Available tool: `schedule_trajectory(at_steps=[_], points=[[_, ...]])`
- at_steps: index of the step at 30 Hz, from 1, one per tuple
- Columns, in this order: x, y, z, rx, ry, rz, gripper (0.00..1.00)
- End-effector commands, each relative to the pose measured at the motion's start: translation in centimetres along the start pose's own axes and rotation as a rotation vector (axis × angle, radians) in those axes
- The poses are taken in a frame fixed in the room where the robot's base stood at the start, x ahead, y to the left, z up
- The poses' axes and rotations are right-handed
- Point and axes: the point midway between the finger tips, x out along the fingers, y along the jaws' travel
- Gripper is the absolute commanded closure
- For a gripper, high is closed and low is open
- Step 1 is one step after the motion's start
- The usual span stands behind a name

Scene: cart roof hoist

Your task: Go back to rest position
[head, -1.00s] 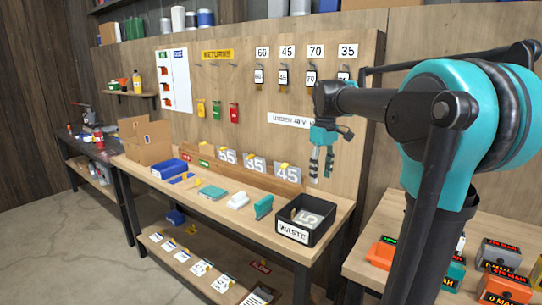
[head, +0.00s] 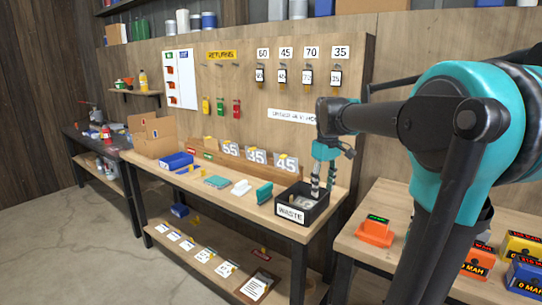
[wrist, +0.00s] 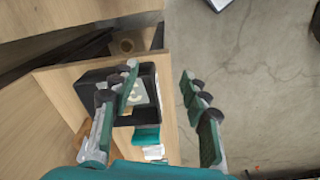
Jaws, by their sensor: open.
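My gripper (head: 322,188) hangs pointing down at the right end of the workbench, over or just beside the black waste bin in the head view.
The workbench (head: 225,203) holds a teal block (head: 264,193), a white block (head: 241,187) and a blue tray (head: 176,160). Number plates stand along the back ledge. A second table (head: 350,240) at right carries an orange block (head: 375,232) and battery boxes. Floor at left is clear.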

Motion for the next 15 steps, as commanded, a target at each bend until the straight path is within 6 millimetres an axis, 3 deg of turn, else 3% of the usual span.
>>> schedule_trajectory(at_steps=[8,11,15], points=[[5.8,-1.4,3.5,0.135,0.065,0.034,0.54],[8.8,-2.3,5.6,0.208,0.102,0.049,0.54],[14.3,-4.5,10.0,0.347,0.176,0.073,0.54]])
